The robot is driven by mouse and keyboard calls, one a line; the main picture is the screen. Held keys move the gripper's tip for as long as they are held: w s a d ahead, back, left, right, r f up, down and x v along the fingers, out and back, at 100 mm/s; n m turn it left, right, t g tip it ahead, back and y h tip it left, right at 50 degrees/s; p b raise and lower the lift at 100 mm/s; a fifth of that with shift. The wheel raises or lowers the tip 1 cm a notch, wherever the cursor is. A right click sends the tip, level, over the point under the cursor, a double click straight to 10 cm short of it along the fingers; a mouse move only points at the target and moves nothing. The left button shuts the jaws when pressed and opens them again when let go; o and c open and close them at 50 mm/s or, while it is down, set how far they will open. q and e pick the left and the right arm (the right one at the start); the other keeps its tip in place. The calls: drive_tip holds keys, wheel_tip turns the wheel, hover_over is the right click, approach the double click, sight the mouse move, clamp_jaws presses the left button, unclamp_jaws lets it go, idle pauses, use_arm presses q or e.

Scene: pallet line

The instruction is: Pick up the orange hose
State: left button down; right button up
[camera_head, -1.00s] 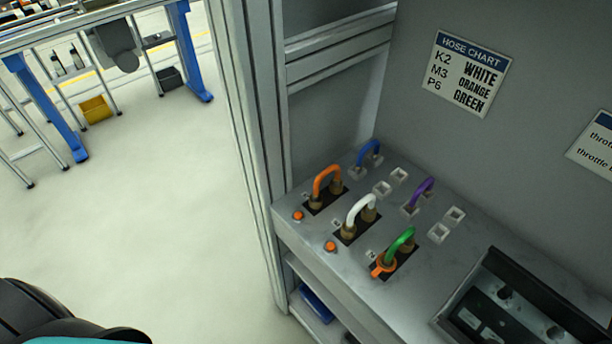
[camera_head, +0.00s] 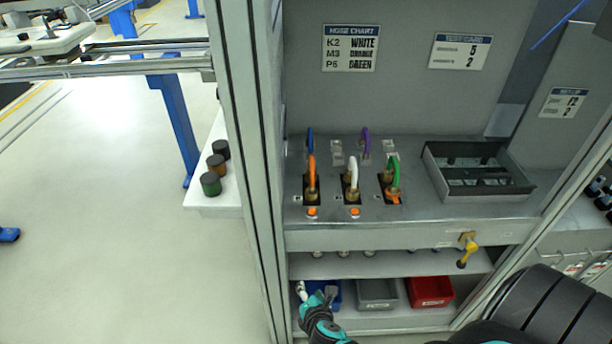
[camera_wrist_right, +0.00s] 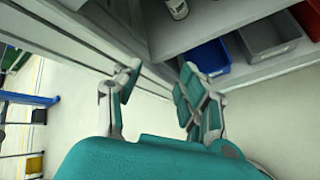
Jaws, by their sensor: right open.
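My right gripper (camera_head: 318,296) is below the bench, in front of the lower shelf, well apart from the orange hose. In the right wrist view its two fingers (camera_wrist_right: 158,85) are spread with nothing between them. My left gripper does not show.
Blue and purple (camera_head: 366,142) hoses stand behind. A dark tray (camera_head: 478,172) sits at the bench's right. Grey (camera_head: 376,294) and red (camera_head: 430,291) bins, plus a blue bin (camera_wrist_right: 211,57), are on the lower shelf. A metal post (camera_head: 252,150) bounds the left. A yellow valve handle (camera_head: 467,246) juts out in front.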

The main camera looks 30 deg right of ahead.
drive_tip(key=w+r+n+t+h, duration=0.1)
drive_tip(key=r, duration=0.4)
drive_tip(key=w+d+r+n+t+h, duration=0.1)
drive_tip(key=r, duration=0.4)
drive_tip(key=w+r+n+t, duration=0.1)
drive_tip(key=w+r+n, duration=0.1)
drive_tip(key=r, duration=0.4)
drive_tip(key=shift+d+h, duration=0.3)
drive_tip(key=shift+h, duration=0.1)
drive_tip(key=n+t+h, duration=0.2)
drive_tip(key=h, duration=0.1)
approach(312, 168)
drive_tip(key=shift+p+x, duration=1.5)
drive_tip(key=shift+x, duration=5.05)
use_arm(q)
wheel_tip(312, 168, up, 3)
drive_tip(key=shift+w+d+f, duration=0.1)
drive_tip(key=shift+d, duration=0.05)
use_arm(e)
drive_tip(key=shift+f, duration=0.15)
drive_tip(key=shift+s, duration=0.1)
drive_tip(key=shift+c, duration=0.5)
drive_tip(key=shift+a, duration=0.1)
clamp_jaws()
